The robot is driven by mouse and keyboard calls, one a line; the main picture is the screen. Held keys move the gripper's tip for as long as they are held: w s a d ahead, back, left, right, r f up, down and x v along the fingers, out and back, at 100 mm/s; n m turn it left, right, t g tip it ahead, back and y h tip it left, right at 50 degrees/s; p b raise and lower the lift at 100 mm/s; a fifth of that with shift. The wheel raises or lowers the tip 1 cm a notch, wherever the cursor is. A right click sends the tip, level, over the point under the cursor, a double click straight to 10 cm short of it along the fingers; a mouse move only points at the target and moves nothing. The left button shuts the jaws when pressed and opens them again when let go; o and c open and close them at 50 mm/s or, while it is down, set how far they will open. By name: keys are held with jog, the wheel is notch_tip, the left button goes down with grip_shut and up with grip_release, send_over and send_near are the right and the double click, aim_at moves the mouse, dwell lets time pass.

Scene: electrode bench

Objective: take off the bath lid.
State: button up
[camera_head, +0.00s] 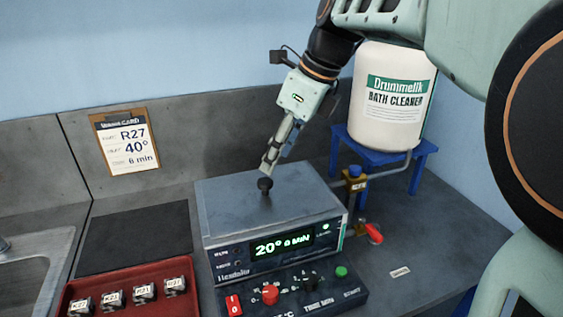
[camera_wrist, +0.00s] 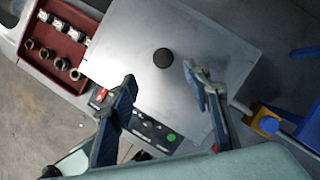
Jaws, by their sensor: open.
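The bath lid (camera_head: 235,199) is a flat grey metal plate on top of the bath (camera_head: 228,255), whose display reads 20° and 0 min. A round black knob (camera_head: 265,185) stands on the lid. My gripper (camera_head: 268,168) is just above the knob in the head view, pointing down at a tilt. In the wrist view the lid (camera_wrist: 205,30) fills the middle and the knob (camera_wrist: 163,58) shows beyond and between the fingertips. My gripper (camera_wrist: 160,85) is open there, with nothing between its fingers. The inside of the bath is hidden by the lid.
A red tray (camera_head: 75,292) with several labelled electrodes lies at front left, near a sink (camera_head: 35,275). A dark mat (camera_head: 135,237) lies bare left of the bath. At right stand a valve with a red handle (camera_head: 373,233) and a white cleaner drum (camera_head: 388,100) on a blue stand.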

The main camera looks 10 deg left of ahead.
aim_at(265, 181)
jog(key=x, duration=0.6)
jog(key=b+x, duration=0.1)
jog(key=x, duration=0.2)
jog(key=shift+w+a+f, duration=0.1)
jog(key=shift+w+f, duration=0.1)
jog(key=shift+w, duration=0.15)
grip_shut()
